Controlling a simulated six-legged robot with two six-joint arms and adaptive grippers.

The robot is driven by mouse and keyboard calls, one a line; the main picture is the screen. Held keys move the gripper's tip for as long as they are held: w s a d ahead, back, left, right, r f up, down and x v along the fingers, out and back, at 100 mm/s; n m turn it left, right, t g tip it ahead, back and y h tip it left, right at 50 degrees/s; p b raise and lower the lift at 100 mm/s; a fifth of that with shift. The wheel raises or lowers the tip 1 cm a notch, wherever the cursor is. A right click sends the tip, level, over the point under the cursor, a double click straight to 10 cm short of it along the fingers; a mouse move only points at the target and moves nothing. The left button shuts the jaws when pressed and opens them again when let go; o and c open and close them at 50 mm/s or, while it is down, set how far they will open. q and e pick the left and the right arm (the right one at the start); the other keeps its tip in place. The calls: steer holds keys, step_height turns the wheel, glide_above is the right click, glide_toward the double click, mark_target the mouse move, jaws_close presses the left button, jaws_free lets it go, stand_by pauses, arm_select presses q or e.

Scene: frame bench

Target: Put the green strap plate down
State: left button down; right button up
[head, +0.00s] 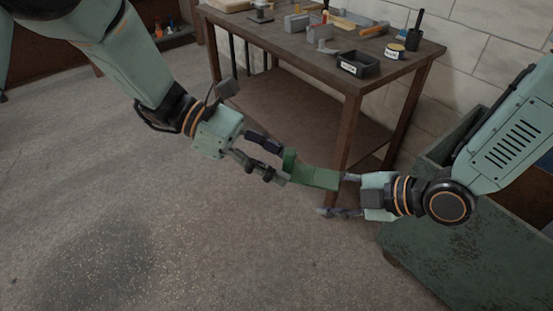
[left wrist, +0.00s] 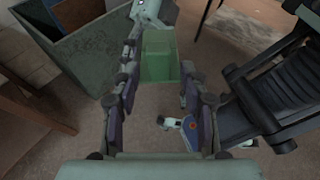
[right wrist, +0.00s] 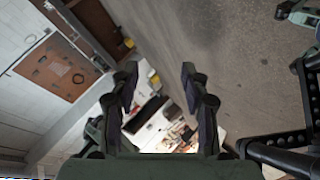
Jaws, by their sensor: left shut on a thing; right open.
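The green strap plate (head: 318,179) is held in the air above the floor, in front of the workbench. My left gripper (head: 279,165) is shut on its left end. In the left wrist view the plate (left wrist: 158,56) sticks out between the fingertips of the left gripper (left wrist: 160,82). My right gripper (head: 335,195) is open at the plate's right end, with one finger close to it; I cannot tell whether they touch. In the right wrist view nothing shows between the open fingers of the right gripper (right wrist: 158,73), and the plate is not seen.
The wooden workbench (head: 300,50) stands behind, with a labelled black bin (head: 357,64), a small tin (head: 394,51) and grey blocks on top. A large open green box (head: 450,250) stands at the right, close to my right arm. The floor (head: 190,240) at left is clear.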

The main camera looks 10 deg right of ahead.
steer(key=s+d+f+m+g+h, duration=0.3)
steer(key=s+d+f+m+h, duration=0.1)
steer(key=s+f+m, duration=0.65)
steer(key=s+d+f+m+g+h, duration=0.45)
steer(key=s+f+m, duration=0.35)
steer(key=s+m, duration=0.45)
arm_select(q)
steer(key=w+a+f+n+t+h+b, duration=0.15)
steer(key=w+a+f+n+t, duration=0.3)
steer(key=a+f, duration=0.55)
steer(key=s+a+f+n+t+y+b, duration=0.1)
steer(key=s+a+f+n+t+b, duration=0.1)
steer(key=a, duration=0.4)
steer(key=s+a+f+n+t+y+b, duration=0.2)
steer(key=s+a+n+t+b, duration=0.1)
steer(key=a+n+t+b, duration=0.2)
steer(key=shift+s+a+t, duration=0.25)
steer(key=shift+a+t, duration=0.25)
steer(key=shift+t, duration=0.45)
arm_select(e)
step_height(320, 180, down, 8)
steer(key=s+n, duration=0.1)
steer(key=shift+f+t, duration=0.15)
steer(key=shift+t, duration=0.2)
